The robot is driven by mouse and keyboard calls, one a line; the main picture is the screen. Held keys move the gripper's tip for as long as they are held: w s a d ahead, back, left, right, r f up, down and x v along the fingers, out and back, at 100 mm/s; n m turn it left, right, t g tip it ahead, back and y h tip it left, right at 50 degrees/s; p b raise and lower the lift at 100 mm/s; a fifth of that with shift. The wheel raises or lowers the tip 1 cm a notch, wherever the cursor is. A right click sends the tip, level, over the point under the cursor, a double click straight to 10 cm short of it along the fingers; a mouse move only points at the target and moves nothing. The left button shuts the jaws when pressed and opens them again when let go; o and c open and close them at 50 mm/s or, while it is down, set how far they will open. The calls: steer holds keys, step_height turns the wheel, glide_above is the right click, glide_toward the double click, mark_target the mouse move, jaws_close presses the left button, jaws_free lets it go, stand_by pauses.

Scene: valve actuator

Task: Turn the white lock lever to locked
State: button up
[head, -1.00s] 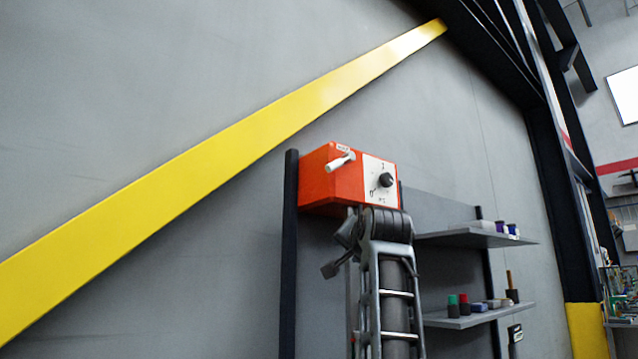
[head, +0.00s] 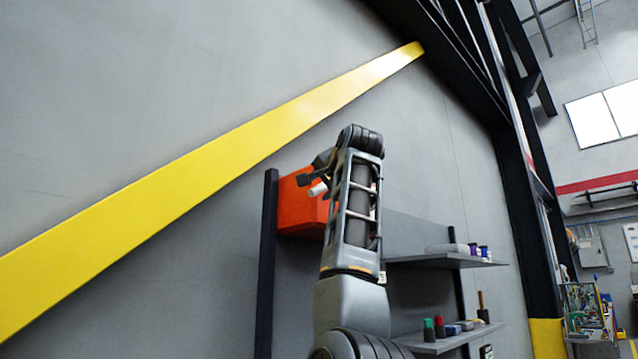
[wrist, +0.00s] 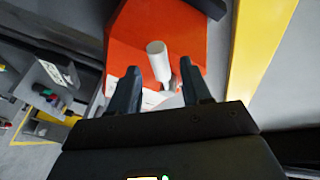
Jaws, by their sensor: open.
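The orange valve actuator box (head: 296,207) is mounted on a dark frame against the grey wall. It also shows in the wrist view (wrist: 188,30). The white lock lever (head: 318,188) sticks out from its front; in the wrist view the lever (wrist: 158,62) lies between and just beyond my fingers. My gripper (wrist: 160,85) is open, with one dark finger on each side of the lever. I cannot tell whether either finger touches it. In the head view my arm hides the box's right part and the white dial panel, and the fingertips are hard to make out.
Two grey shelves stand right of the box: the upper shelf (head: 440,260) holds small items, the lower shelf (head: 450,340) holds several small coloured items. A yellow beam (head: 210,155) runs diagonally across the wall. Free room lies left of the box.

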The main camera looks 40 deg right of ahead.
mark_target(322, 186)
steer(key=shift+x, duration=1.2)
jaws_close()
